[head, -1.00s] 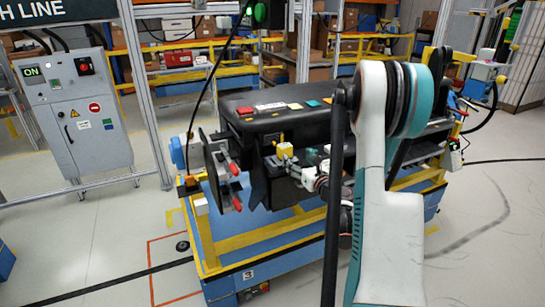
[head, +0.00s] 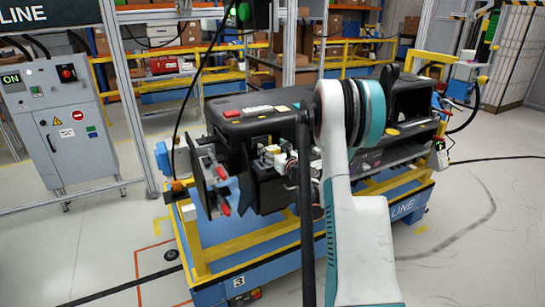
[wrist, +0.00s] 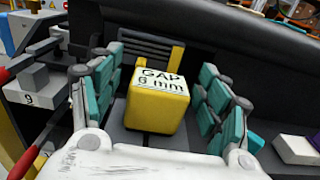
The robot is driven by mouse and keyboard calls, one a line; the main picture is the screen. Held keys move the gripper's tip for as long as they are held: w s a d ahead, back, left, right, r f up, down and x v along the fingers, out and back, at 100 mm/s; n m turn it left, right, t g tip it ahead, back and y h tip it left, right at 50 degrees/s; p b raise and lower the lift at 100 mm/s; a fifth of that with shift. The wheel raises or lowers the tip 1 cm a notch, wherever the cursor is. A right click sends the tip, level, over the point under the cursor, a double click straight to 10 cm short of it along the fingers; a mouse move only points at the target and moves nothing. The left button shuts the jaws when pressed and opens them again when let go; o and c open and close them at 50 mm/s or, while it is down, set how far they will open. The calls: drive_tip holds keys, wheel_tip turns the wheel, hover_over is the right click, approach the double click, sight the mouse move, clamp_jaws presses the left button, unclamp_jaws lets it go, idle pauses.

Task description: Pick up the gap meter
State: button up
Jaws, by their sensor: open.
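The gap meter (wrist: 157,105) is a yellow block with a white label reading "GAP 6 mm" on top. In the wrist view it sits upright on a dark surface of the dashboard module, between the fingers of my gripper (wrist: 160,72). The teal-padded fingers are open, one on each side of the block, with visible gaps. In the head view my arm and gripper partly cover the area around the block at the front of the black dashboard module (head: 235,118).
The dashboard rests on a blue and yellow cart (head: 250,245). A plate with red-tipped pins (head: 212,180) stands at its left end.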

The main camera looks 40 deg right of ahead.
drive_tip(key=c, duration=1.3)
drive_tip(key=shift+c, duration=0.3)
drive_tip(key=shift+r, duration=0.15)
